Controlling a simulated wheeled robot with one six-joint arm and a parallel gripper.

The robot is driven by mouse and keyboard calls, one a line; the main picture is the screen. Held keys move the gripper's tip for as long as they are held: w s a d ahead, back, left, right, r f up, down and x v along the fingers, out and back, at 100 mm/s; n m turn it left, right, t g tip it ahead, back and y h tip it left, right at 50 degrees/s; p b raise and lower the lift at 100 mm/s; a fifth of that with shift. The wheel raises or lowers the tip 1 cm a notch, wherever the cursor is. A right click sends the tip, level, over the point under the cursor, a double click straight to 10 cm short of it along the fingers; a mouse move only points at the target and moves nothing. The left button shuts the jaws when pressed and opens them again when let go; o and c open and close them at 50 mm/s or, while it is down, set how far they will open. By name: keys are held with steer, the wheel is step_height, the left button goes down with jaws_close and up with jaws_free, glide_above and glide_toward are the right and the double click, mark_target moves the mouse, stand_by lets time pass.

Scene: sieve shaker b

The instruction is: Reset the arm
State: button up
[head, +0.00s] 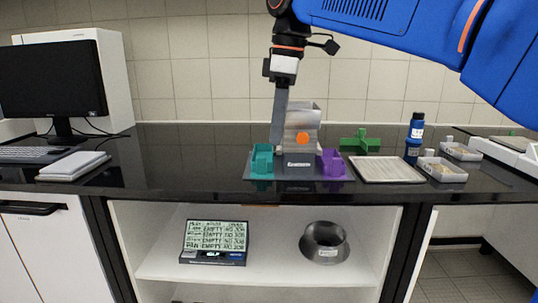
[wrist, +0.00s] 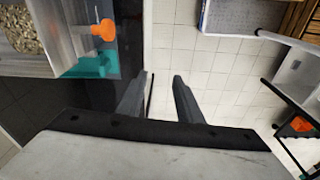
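My gripper (head: 277,145) hangs pointing down in front of the counter (head: 190,180) in the head view, overlapping the left side of the sieve shaker (head: 299,160). In the wrist view, its two fingers (wrist: 160,77) are spread apart with nothing between them, and tiled floor shows below. The shaker has a grey stacked body, an orange knob (head: 303,138), a teal clamp (head: 262,160) on its left and a purple clamp (head: 331,164) on its right. In the wrist view, an open-topped box with grainy material (wrist: 22,30) lies left of the fingers, beside the orange knob.
A green cross-shaped piece (head: 360,143), a light tray (head: 388,170), a blue bottle (head: 415,138) and sample boxes (head: 442,170) stand to the right. A monitor (head: 52,80) is at left. A display (head: 214,242) and a dark funnel-like pan (head: 325,243) sit on the shelf below.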

steer(key=s+d+f+m+t, duration=0.1)
steer(key=s+d+f+m, duration=0.4)
steer(key=d+f, duration=0.4)
steer(key=s+d+f+m+t+h, duration=0.1)
steer(key=s+d+f+m, duration=0.5)
steer(key=f, duration=0.7)
steer(key=s+d+f+m+t, duration=0.2)
steer(key=s+d+f+m, duration=0.3)
steer(key=s+d+f, duration=0.4)
steer(key=d+f, duration=0.2)
steer(key=d, duration=0.1)
steer(key=shift+m, duration=0.3)
